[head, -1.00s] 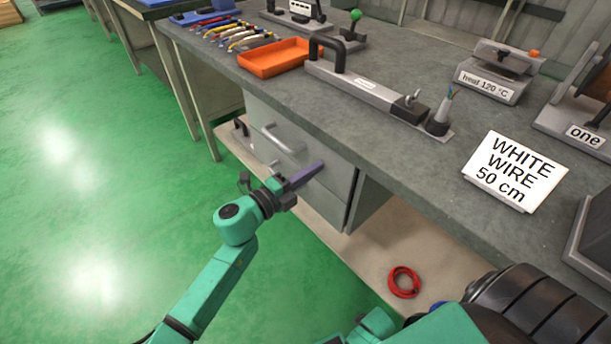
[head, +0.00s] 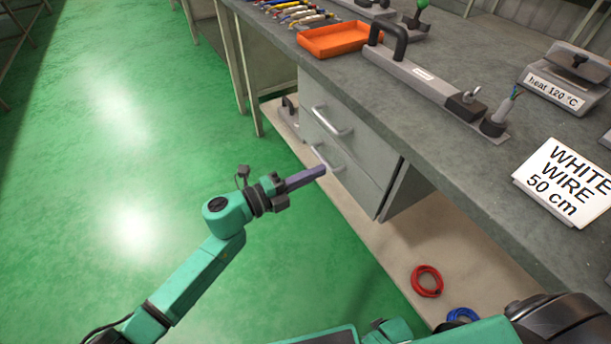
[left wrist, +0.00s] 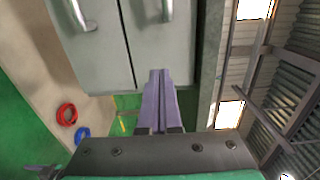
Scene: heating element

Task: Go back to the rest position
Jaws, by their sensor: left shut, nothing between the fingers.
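My left gripper (head: 312,176) is shut and empty, its purple fingers held together. In the head view it is over the green floor, in front of the grey drawer unit (head: 350,150) under the workbench. In the left wrist view the closed fingers (left wrist: 158,85) point toward the drawer fronts (left wrist: 95,45), and I cannot tell the exact gap.
The grey workbench (head: 450,135) carries an orange tray (head: 333,40), a wire-cutting bar (head: 425,80), a heater labelled "heat 120 °C" (head: 562,85) and a "WHITE WIRE 50 cm" sign (head: 567,182). Red (head: 427,281) and blue (head: 462,315) coils lie below. Open green floor (head: 90,200) is at left.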

